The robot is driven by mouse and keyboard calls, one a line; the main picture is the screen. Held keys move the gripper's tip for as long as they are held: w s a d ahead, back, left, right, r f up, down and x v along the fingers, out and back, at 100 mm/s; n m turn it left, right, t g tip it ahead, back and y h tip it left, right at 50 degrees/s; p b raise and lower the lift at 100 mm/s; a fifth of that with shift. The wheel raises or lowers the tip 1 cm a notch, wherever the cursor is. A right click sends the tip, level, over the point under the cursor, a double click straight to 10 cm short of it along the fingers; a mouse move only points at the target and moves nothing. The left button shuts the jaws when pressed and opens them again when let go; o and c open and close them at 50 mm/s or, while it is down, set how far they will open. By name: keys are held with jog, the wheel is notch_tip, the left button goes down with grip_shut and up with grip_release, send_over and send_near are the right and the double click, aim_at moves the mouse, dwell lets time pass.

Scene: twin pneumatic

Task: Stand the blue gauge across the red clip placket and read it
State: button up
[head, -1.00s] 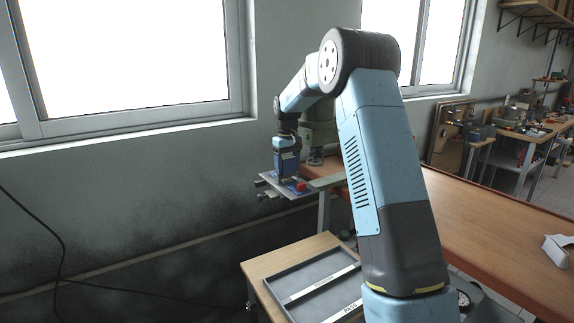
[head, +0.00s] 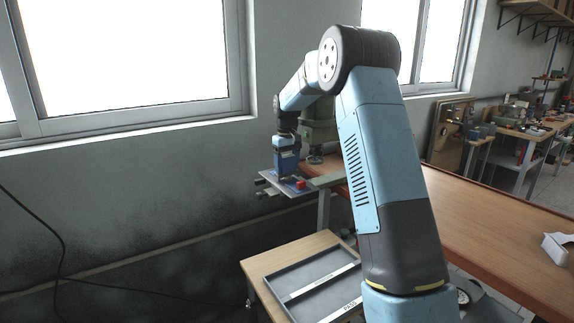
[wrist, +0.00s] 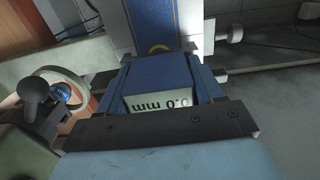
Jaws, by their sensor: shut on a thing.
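My gripper (head: 287,170) hangs over a grey plate (head: 268,177) by the wall and is shut on the blue gauge (wrist: 170,72). In the wrist view the gauge's pale display reads 0.0 mm, upside down. A red clip (head: 300,184) sits on the plate just right of my gripper in the head view; no red shows in the wrist view. A blue strip (wrist: 152,22) with a curved yellow mark lies beyond the gauge on a pale surface. The gauge's lower end is hidden, so I cannot tell whether it touches the strip.
A greenish machine (head: 319,125) stands close behind my gripper. Dark knobs (head: 262,194) stick out left of the plate. A wooden stand with a grey tray (head: 270,280) is in front. The long brown bench (head: 490,225) is mostly clear, with a white object (head: 557,248) on it.

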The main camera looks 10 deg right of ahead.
jog(key=shift+f, duration=0.3)
dwell(0.4)
jog(key=o, duration=1.3)
jog(key=shift+r, duration=0.1)
